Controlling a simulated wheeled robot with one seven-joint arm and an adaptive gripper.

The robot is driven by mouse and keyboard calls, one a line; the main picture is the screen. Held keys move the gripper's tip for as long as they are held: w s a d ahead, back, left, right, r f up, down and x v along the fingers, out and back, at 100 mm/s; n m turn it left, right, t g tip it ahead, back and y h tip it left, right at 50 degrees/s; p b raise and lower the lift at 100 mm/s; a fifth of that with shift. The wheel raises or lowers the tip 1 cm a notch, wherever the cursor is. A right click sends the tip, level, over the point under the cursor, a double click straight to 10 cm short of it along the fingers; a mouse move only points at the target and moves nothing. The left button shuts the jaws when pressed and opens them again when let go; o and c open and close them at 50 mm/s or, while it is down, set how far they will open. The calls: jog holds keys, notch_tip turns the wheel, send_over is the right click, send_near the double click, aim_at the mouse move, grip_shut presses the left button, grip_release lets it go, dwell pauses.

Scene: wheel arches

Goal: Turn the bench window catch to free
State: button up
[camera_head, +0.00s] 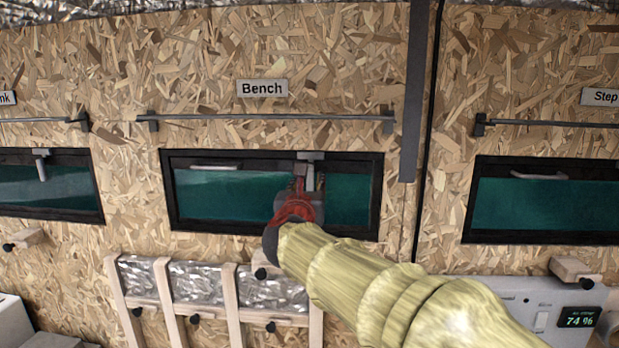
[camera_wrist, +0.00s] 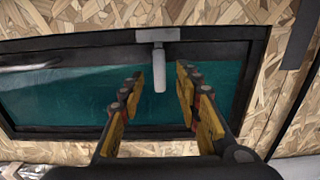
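The bench window (camera_head: 230,196) sits in a black frame under the "Bench" label (camera_head: 262,88). Its grey catch (camera_wrist: 159,68) hangs from a plate on the top frame bar, with its lever pointing straight down in the wrist view. In the head view only the catch's upper part (camera_head: 310,156) shows clearly above my gripper. My gripper (camera_wrist: 160,84) is open, with yellow finger pads. In the wrist view the lever's end appears between the two fingertips, with a gap on each side; I see no contact. My gripper also shows in the head view (camera_head: 308,182).
A pale fixed handle (camera_head: 214,167) lies along the window's upper left. A dark rail (camera_head: 262,116) runs above the window. A dark vertical strip (camera_head: 413,95) stands to its right. Other windows are at left (camera_head: 50,188) and right (camera_head: 545,200). Wooden slats (camera_head: 237,305) are below.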

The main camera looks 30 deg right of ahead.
aim_at(310, 176)
jog(key=shift+p+x, duration=0.3)
jog(key=shift+x, duration=2.3)
jog(key=c, duration=0.3)
grip_shut()
